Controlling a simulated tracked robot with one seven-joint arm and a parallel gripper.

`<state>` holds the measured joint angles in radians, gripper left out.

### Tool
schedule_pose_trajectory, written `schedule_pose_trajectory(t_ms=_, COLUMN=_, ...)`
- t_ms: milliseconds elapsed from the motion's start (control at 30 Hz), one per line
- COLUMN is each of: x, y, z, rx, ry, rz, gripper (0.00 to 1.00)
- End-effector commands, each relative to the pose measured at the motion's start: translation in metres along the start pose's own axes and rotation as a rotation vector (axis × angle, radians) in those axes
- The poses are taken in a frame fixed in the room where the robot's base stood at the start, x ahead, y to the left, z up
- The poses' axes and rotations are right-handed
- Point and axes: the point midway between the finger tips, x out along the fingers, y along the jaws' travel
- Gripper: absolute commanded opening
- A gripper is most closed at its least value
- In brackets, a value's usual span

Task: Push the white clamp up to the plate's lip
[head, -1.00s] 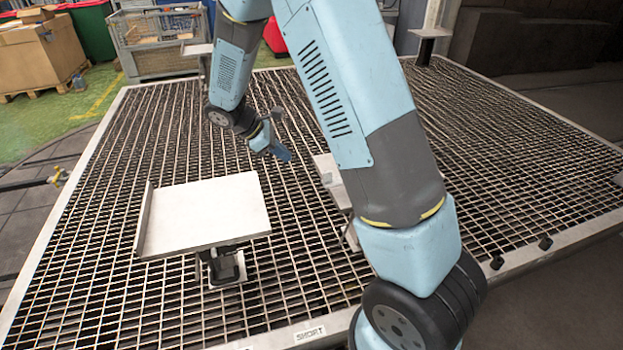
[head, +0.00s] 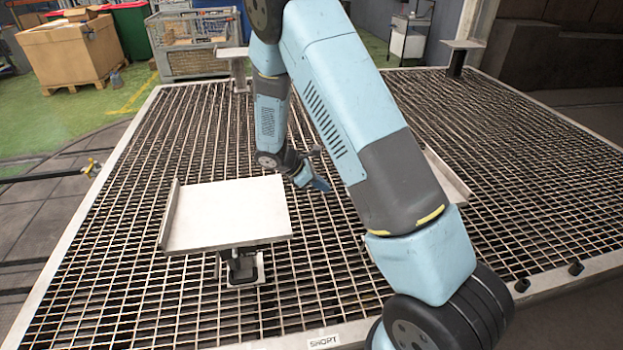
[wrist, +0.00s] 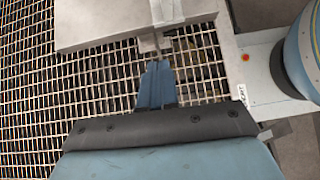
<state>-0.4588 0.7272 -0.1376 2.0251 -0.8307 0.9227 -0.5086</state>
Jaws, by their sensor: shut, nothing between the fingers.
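My gripper (head: 318,183) is shut and empty, low above the grating between two raised plates. In the wrist view its blue fingers (wrist: 157,85) point at the near edge of a grey plate (wrist: 100,20), with a small gap between. A pale clamp-like piece (wrist: 167,10) lies across that plate's edge, just beyond the fingertips; it looks like the white clamp. In the head view this plate (head: 447,175) is mostly hidden behind my arm, and the clamp is not visible.
A second plate (head: 230,212) with a raised lip (head: 168,215) on its left edge stands on a post at the left. More plates on posts stand at the back (head: 232,53) and back right (head: 463,44). The grating (head: 300,285) between is open.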

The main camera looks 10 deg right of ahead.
Motion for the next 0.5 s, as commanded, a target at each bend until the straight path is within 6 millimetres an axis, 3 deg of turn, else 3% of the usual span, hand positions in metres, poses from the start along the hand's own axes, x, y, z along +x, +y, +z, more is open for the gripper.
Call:
schedule_pose_trajectory(t_ms=200, x=0.026, y=0.000, z=0.016, rx=0.002, ry=0.001, rz=-0.001, gripper=0.00)
schedule_pose_trajectory(t_ms=500, x=0.038, y=0.000, z=0.028, rx=0.000, ry=0.000, rz=0.001, gripper=0.00)
